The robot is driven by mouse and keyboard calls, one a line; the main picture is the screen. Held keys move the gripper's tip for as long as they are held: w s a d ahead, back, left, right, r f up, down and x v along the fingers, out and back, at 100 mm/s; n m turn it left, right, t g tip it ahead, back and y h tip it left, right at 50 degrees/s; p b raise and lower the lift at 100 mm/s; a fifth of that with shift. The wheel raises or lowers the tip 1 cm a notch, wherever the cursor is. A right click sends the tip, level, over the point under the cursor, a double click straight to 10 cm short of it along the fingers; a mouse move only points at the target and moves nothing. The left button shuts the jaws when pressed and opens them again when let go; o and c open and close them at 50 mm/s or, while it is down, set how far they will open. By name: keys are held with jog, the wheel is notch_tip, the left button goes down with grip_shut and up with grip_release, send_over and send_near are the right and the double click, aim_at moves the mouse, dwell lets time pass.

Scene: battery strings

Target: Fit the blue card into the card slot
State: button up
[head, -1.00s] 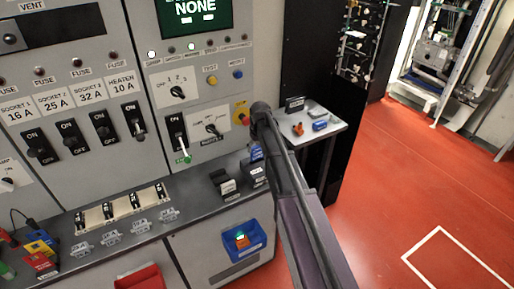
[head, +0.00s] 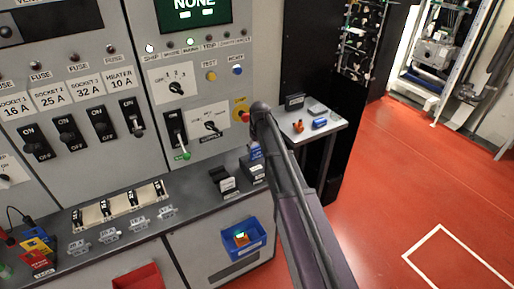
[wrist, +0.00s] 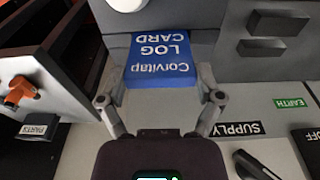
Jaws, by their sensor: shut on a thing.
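The blue card (wrist: 160,60), lettered "Corvitap LOG CARD", is held between the two fingers of my gripper (wrist: 160,98). Its lettering is upside down in the wrist view. A little of the card (head: 255,150) shows beside my arm in the head view, where my gripper is mostly hidden. Beyond the card in the wrist view is a dark grey block (wrist: 116,16). In the head view a dark block with a label (head: 253,170) stands on the counter just below the card. The slot opening is not clearly visible, and I cannot tell whether the card's far edge is inside it.
Another labelled dark block (head: 222,180) stands left of it on the counter (head: 190,222). A side table (head: 335,126) stands right, and a blue bin (head: 241,240) is below the counter.

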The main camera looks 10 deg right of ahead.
aim_at(256, 147)
jog(key=shift+f+b, duration=1.05)
jog(key=shift+f, duration=0.1)
jog(key=o, duration=1)
jog(key=shift+r, duration=0.2)
notch_tip(256, 147, up, 10)
jog(key=p, duration=1)
jog(key=shift+a+f, duration=0.1)
jog(key=shift+f, duration=0.1)
jog(key=s+f+m+b, duration=0.2)
jog(key=s, duration=1.2)
jog(key=s+f+m+g+b, duration=0.1)
jog(key=s+f+b, duration=0.1)
jog(key=s, duration=1.3)
jog(key=shift+d+f+m, duration=0.2)
jog(key=shift+d+m, duration=0.2)
jog(key=shift+d, duration=0.05)
